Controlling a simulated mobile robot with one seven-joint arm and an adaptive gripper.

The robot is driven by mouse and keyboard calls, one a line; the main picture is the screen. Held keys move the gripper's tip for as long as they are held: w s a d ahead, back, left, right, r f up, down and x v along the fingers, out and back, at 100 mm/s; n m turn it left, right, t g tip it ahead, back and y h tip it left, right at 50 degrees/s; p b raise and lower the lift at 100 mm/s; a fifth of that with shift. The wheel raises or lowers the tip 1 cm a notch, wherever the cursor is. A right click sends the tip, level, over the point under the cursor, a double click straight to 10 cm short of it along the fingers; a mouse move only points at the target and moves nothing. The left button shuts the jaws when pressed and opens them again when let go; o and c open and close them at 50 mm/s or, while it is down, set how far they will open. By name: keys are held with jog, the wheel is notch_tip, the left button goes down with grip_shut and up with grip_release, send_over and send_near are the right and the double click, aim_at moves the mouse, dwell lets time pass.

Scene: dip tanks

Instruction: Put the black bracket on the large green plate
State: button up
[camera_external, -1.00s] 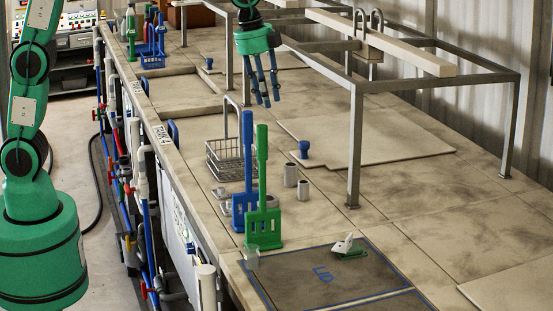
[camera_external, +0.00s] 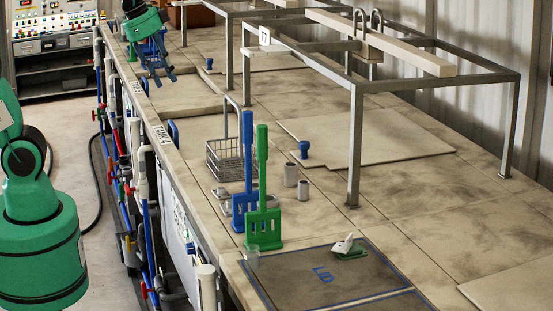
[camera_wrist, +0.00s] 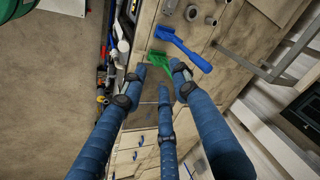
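My gripper (camera_external: 158,72) is at the back left of the tank tops in the external view, above the surface near a blue rack. Its three blue fingers also show in the wrist view (camera_wrist: 160,80). They are spread apart, with nothing between them. I cannot make out a black bracket or a large green plate in either view.
Upright blue (camera_external: 246,170) and green (camera_external: 263,195) paddles stand near a wire basket (camera_external: 226,158) and small grey cups (camera_external: 290,176). A metal frame (camera_external: 354,145) spans the right. A dark lid (camera_external: 290,285) carries a small white-and-green object (camera_external: 348,247). Pipes line the left edge.

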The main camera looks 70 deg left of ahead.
jog(key=s+a+f+n, duration=0.1)
jog(key=s+f+n, duration=0.1)
jog(key=s, duration=0.4)
jog(key=s+a+f+n+t, duration=0.1)
jog(key=s+a+f+n, duration=0.1)
jog(key=s, duration=0.5)
jog(key=shift+a+f+n, duration=0.15)
jog(key=shift+f+n, duration=0.15)
jog(key=shift+n, duration=0.6)
jog(key=shift+f, duration=0.1)
notch_tip(320, 180, down, 19)
jog(key=b, duration=1.9)
